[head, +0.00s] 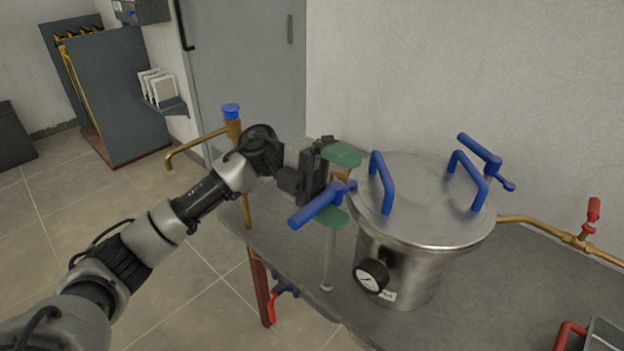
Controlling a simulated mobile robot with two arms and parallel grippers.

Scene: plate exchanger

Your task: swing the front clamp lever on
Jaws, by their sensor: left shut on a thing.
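A steel vessel (400,260) with a flat round lid (420,175) stands on the grey table. A blue clamp lever (316,206) is at the lid's left edge, its thick handle pointing down-left, away from the lid. My left gripper (340,186) is at this lever, with one green fingertip above and one below it. It is shut on the lever, near its brass-coloured pivot part, which the fingers partly hide. A second blue clamp lever (480,150) is at the lid's back right edge. My right gripper is out of view.
Two blue lid handles (382,181) rise from the lid. A pressure gauge (371,275) sits on the vessel's front. A brass pipe with a red valve (593,210) runs right. A thin metal post (328,262) stands below my gripper. The grey table (470,310) is clear in front.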

